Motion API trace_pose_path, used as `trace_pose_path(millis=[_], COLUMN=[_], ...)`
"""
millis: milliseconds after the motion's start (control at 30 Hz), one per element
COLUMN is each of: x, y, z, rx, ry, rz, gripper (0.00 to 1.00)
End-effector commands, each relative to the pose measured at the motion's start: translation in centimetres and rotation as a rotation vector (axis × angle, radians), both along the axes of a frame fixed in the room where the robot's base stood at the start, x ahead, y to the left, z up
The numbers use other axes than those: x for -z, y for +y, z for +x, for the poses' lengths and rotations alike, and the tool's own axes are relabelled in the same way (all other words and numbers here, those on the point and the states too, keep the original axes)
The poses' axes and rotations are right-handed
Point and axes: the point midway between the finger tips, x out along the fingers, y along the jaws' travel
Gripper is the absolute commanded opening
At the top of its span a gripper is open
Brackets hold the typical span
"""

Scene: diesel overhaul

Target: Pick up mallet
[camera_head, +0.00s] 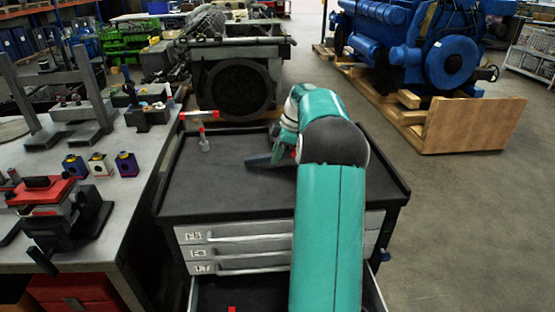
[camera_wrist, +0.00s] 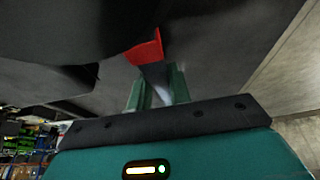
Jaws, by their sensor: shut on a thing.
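A mallet-shaped tool (camera_head: 204,143) shows at the far left corner of the tool cart top in the head view. It has a pale head with red ends and a grey handle below. My gripper (camera_head: 279,152) is low over the middle of the cart top, to its right and apart from it. In the wrist view my gripper (camera_wrist: 158,92) is shut on a dark thing with a red end (camera_wrist: 147,48). A dark bar (camera_head: 258,160) juts left beside my gripper in the head view. I cannot tell whether it is the held thing; my arm hides part of this area.
The black-topped tool cart (camera_head: 225,195) has a raised rim and a drawer open below. A workbench (camera_head: 105,200) with a red vise (camera_head: 42,192) and small blocks stands at left. An engine is behind the cart. A blue engine (camera_head: 440,60) stands at back right.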

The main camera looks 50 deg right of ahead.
Motion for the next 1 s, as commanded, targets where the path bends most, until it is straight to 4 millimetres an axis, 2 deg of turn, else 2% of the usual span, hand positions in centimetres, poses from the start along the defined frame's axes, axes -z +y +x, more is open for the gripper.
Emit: trace_pose_path(millis=[33, 400, 700, 1000], x=[-1.0, -7.2, -9.2, -10.5], y=[0.0, 2.9, 5.7, 7.4], z=[0.0, -4.6, -8.9, -11.5], rx=[-0.001, 0.001, 0.0, -0.001], ry=[-0.002, -0.002, 0.0, -0.001], rz=[-0.003, -0.004, -0.003, -0.001], gripper=[0.0, 0.0, 0.0, 0.0])
